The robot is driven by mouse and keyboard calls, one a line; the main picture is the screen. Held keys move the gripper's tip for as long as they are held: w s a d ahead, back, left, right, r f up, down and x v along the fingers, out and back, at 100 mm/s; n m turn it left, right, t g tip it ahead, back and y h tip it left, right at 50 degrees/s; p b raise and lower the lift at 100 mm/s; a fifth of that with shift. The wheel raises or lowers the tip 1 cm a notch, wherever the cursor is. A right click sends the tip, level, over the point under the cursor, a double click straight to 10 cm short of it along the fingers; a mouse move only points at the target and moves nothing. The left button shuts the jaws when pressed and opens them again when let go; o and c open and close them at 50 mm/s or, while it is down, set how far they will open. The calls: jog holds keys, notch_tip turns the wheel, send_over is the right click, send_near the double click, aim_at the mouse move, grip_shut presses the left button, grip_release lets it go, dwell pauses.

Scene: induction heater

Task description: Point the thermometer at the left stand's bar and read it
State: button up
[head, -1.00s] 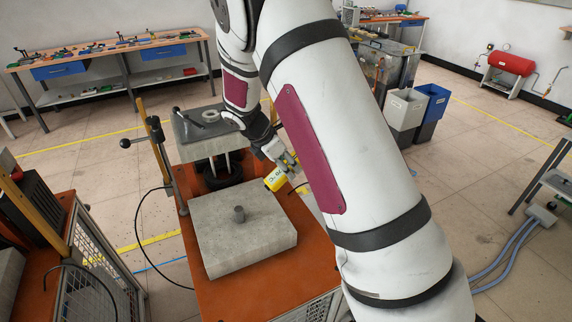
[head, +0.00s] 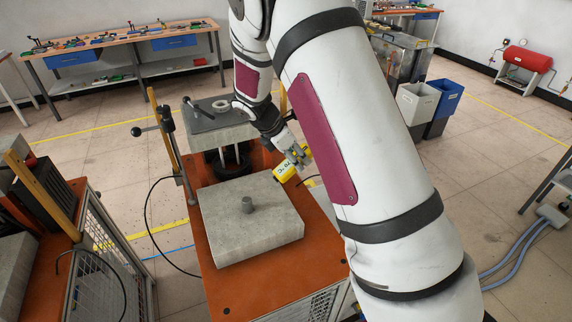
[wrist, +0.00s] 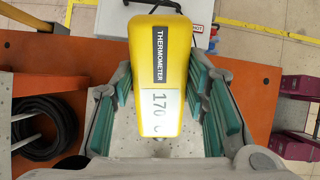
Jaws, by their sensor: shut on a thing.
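A yellow thermometer (wrist: 160,90) is in my gripper (wrist: 165,120), between the green-padded fingers in the wrist view. Its label reads THERMOMETER and its display shows 170, followed by what looks like a unit mark. In the head view my gripper (head: 296,160) holds the thermometer (head: 286,171) above the orange bench, just behind and right of a large grey block (head: 250,230). I cannot tell which part is the left stand's bar.
The orange bench top (head: 225,290) carries the blocks and a black coil (wrist: 45,125). Another orange bench (head: 45,270) with a mesh side stands at the left. Bins (head: 418,105) stand at the right. Open floor lies around the bench.

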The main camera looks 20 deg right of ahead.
notch_tip(320, 180, up, 9)
jog(key=shift+r+p, duration=0.1)
jog(key=shift+p, duration=0.55)
dwell(0.4)
